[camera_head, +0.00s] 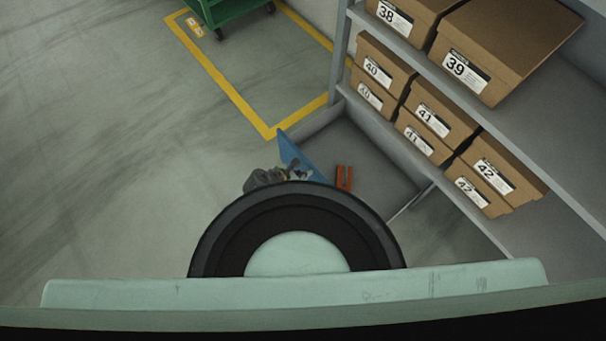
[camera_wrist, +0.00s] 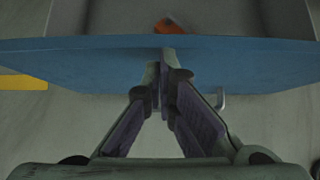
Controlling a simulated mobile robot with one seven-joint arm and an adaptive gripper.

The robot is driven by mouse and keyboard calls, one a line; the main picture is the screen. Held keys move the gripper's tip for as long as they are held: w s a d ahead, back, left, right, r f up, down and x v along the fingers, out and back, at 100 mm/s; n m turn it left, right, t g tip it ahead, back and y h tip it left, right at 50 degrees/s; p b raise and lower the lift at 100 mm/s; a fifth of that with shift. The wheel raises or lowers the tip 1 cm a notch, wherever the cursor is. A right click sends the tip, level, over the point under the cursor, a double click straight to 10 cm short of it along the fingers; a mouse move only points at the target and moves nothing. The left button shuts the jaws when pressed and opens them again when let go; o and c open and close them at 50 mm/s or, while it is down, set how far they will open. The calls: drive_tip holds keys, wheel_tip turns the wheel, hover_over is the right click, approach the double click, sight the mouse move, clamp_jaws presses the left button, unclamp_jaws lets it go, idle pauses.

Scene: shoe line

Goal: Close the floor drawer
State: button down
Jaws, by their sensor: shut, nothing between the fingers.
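The floor drawer stands open below the shelves, with a grey interior (camera_head: 370,163) and a blue front panel (camera_head: 293,153). The blue panel also spans the wrist view (camera_wrist: 80,62). A small metal handle (camera_wrist: 220,98) shows on the panel, right of my fingers. An orange object (camera_head: 344,178) lies inside the drawer; part of it shows beyond the panel in the wrist view (camera_wrist: 168,25). My gripper (camera_wrist: 163,65) is shut and empty, its tips in front of the blue panel near its top edge. I cannot tell whether they touch. In the head view my arm partly hides the panel.
A grey shelf unit (camera_head: 440,75) with several numbered shoe boxes (camera_head: 490,175) rises above the drawer on the right. A green cart (camera_head: 225,10) stands at the top inside a yellow floor line (camera_head: 235,98). The floor (camera_head: 110,150) on the left is clear.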

drive_tip(key=w+d+b, duration=0.1)
drive_tip(key=w+d, duration=0.7)
drive_tip(key=d, duration=0.4)
drive_tip(key=w+d+b, duration=0.2)
drive_tip(key=w+d, duration=0.7)
drive_tip(key=d, duration=0.3)
drive_tip(key=shift+w, duration=0.15)
drive_tip(key=shift+r, duration=0.1)
